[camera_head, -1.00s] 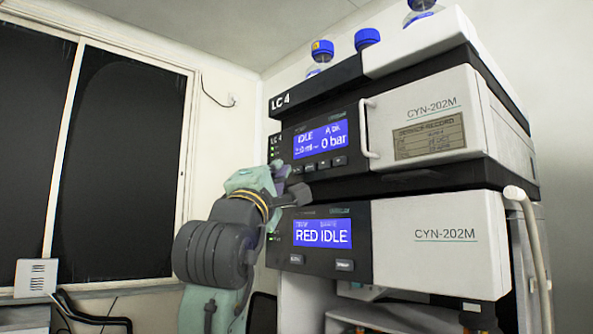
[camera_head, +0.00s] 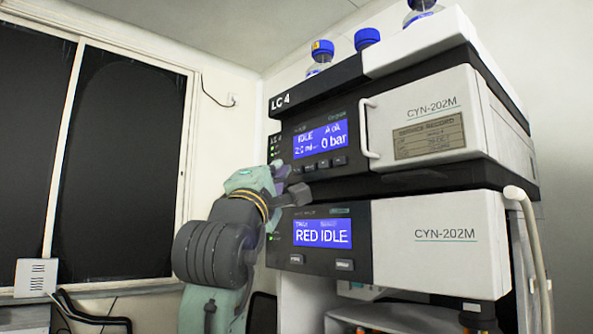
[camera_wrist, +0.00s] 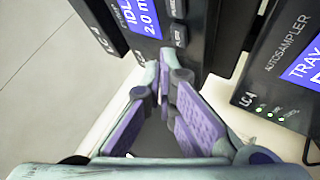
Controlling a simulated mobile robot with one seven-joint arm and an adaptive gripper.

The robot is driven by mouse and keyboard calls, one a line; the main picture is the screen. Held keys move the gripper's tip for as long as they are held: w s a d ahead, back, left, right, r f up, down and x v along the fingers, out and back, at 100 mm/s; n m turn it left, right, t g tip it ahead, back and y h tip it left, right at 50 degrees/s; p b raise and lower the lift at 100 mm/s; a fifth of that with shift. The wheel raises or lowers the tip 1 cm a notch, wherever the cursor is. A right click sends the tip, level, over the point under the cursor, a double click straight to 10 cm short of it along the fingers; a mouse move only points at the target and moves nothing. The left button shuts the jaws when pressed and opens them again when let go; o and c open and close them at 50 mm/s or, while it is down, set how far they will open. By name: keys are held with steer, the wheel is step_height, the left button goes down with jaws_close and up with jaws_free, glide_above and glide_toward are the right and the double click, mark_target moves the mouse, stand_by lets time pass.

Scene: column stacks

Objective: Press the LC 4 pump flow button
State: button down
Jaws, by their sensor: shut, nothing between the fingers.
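The LC 4 pump module is the upper unit of the stack, with a dark panel and a blue display (camera_head: 320,140) reading IDLE, 2.0 ml and 0 bar. A row of small dark buttons (camera_head: 323,164) lies under the display; their labels are too small to read surely. My gripper (camera_head: 290,184) is in front of the panel's lower left, near the left end of that row, partly hiding it. In the wrist view my gripper (camera_wrist: 164,72) is shut and empty, its tips just below the pump display (camera_wrist: 143,16) and dark buttons (camera_wrist: 180,36). I cannot tell whether the tips touch the panel.
The autosampler module below has its own display (camera_head: 322,233) reading RED IDLE and buttons beneath it. A white handle (camera_head: 369,128) stands out right of the pump panel. Blue-capped bottles (camera_head: 367,38) stand on top.

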steer(key=shift+d, duration=0.1)
steer(key=shift+w+d, duration=0.25)
stand_by(0.3)
steer(key=shift+w+d, duration=0.25)
steer(key=shift+d, duration=0.1)
stand_by(0.7)
steer(key=shift+a, duration=0.1)
steer(key=shift+s+a, duration=0.5)
steer(key=shift+a, duration=0.1)
steer(key=s+a, duration=0.1)
steer(key=a, duration=0.1)
steer(key=s+a, duration=0.2)
steer(key=shift+b, duration=0.35)
steer(key=shift+a, duration=0.1)
stand_by(0.8)
